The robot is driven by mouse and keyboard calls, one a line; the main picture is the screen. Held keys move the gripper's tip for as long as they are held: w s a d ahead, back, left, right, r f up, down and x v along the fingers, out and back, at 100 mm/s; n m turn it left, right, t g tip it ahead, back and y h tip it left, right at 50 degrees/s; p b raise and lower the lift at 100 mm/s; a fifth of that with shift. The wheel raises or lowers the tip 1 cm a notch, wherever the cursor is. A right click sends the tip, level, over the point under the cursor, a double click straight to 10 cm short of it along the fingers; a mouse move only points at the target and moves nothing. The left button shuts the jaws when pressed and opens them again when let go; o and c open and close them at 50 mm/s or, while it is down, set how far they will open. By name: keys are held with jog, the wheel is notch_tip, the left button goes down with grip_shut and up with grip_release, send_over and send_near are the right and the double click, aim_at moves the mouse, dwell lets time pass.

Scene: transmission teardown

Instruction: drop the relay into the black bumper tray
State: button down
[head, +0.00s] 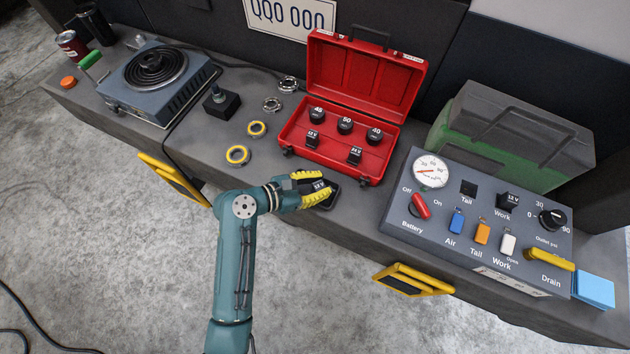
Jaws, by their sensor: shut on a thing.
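My gripper (325,183) has yellow fingers and is shut on a small black relay (318,186) with a white 12 V marking. The gripper and relay are in front of the red case, at the front edge of the bench. The black bumper tray (334,198) shows as a dark shape just under and to the right of the fingers. Most of it is hidden by the gripper. The relay appears over the tray, but I cannot tell its height or whether it touches.
A control panel (400,225) with switches stands to the right.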

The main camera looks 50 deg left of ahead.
jog(key=c, duration=0.9)
grip_release()
jog(key=shift+o, duration=0.2)
jog(key=shift+r, duration=0.1)
jog(key=v, duration=1.2)
